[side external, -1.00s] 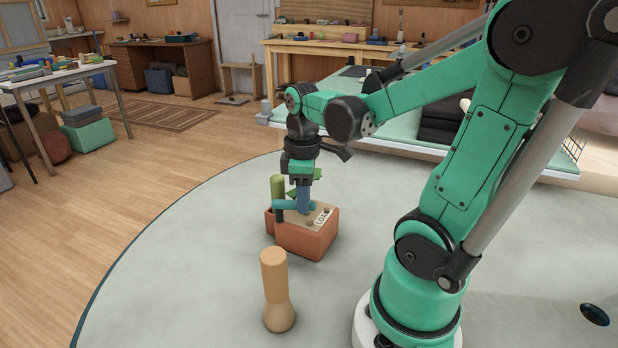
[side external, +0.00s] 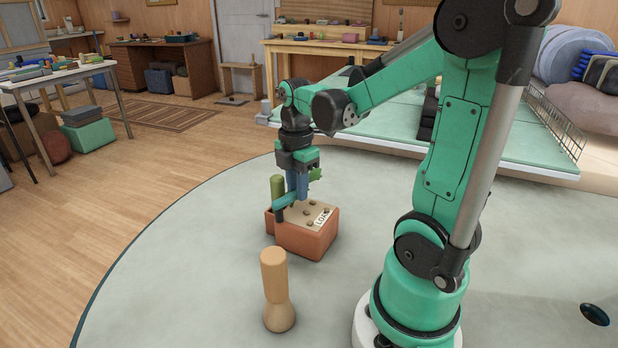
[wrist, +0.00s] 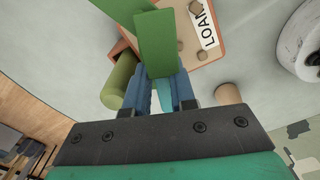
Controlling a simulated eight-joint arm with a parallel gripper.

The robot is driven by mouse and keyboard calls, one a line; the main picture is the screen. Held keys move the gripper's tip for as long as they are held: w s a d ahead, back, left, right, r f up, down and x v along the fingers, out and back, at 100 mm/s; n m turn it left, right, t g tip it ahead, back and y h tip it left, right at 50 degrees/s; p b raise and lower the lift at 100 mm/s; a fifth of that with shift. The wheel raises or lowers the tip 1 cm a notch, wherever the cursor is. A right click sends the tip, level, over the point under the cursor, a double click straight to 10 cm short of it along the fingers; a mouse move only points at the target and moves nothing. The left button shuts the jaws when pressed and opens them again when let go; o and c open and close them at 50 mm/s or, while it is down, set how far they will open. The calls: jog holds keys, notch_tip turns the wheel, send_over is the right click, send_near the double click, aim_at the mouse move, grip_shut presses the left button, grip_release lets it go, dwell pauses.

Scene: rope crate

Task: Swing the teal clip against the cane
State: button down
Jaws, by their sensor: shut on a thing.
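The terracotta crate (side external: 305,240) stands on the round pale mat, with brown loam and a "LOAM" label on top. An upright olive-green post, apparently the cane (side external: 277,187), rises at its left side; it also shows in the wrist view (wrist: 118,84). The teal clip (side external: 286,201) is a short bar sloping above the crate's left part, its lower left end at a dark piece. My gripper (side external: 296,190) is shut on the clip with its blue fingers, just right of the cane. The fingers hide part of the clip; whether it touches the cane I cannot tell.
A tan peg with a wide base (side external: 275,285) stands in front of the crate. A green leaf shape (side external: 316,174) shows beside my gripper, and flat green strips (wrist: 155,50) cover part of the wrist view. The mat left of the crate is clear.

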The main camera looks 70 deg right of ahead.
aim_at(295, 190)
jog(key=shift+w+n, duration=0.15)
jog(key=shift+n, duration=0.35)
jog(key=c, duration=0.7)
grip_release()
jog(key=shift+r, duration=2.8)
